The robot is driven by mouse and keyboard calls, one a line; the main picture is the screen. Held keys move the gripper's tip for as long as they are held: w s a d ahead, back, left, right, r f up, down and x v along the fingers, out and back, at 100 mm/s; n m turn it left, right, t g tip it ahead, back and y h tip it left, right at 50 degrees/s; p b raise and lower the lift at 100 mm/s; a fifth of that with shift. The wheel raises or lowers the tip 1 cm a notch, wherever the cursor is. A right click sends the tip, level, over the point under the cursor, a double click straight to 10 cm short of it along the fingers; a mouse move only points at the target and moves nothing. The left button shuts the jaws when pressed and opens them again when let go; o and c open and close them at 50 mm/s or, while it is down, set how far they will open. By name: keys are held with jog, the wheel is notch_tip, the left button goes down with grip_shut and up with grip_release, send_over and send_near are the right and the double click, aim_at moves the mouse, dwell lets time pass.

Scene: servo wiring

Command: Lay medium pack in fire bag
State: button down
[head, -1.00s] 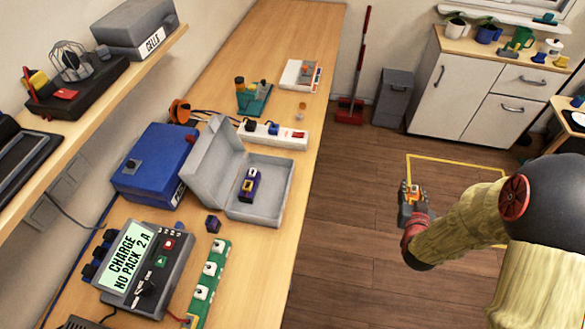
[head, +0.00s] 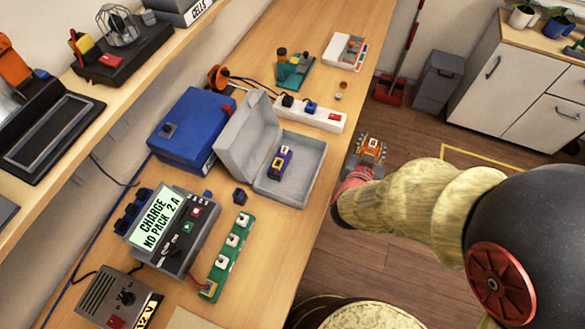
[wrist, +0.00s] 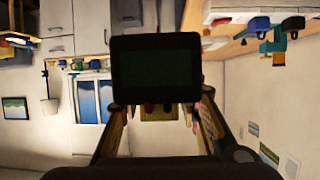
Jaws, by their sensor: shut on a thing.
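My gripper (head: 370,147) is at the right of the bench, apart from it, and out over the floor in the head view. It is shut on a small orange-and-white thing (head: 373,150), probably the medium pack, mostly covered by the fingers. In the wrist view a dark rectangular block (wrist: 155,68) stands in front of the two fingers; I cannot tell if it is the held pack. The grey open case (head: 303,190), which looks like the fire bag, lies on the bench with its lid tilted up on the left. A purple pack with a yellow label (head: 281,162) lies inside.
A blue box (head: 190,125) stands behind the case's lid. A charger (head: 172,232), a green board (head: 226,255) and a small dark cube (head: 239,196) lie in front. A power strip (head: 310,112) is beyond. The case's right part is bare.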

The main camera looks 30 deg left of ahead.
jog(key=s+a+r+p, duration=0.1)
jog(key=s+a+r, duration=0.1)
jog(key=s+a, duration=0.4)
jog(key=s+a+r+p, duration=0.15)
jog(key=s+a, duration=0.25)
jog(key=s, duration=0.5)
jog(key=shift+n+y, duration=0.3)
jog(key=shift+y, duration=0.1)
jog(key=shift+w+a+f+b, duration=0.9)
jog(key=shift+w+a+f, duration=0.35)
jog(key=shift+w+f, duration=0.75)
jog(key=shift+w+a+f+b, duration=0.95)
jog(key=shift+w+a+f, duration=0.3)
jog(key=shift+w+f, duration=0.7)
jog(key=shift+w+a+f+b, duration=0.9)
jog(key=shift+w+a+f, duration=0.35)
jog(key=shift+w+f, duration=0.75)
jog(key=shift+s+f, duration=0.15)
jog(key=shift+f, duration=0.05)
jog(key=shift+f, duration=0.35)
jog(key=shift+f, duration=0.2)
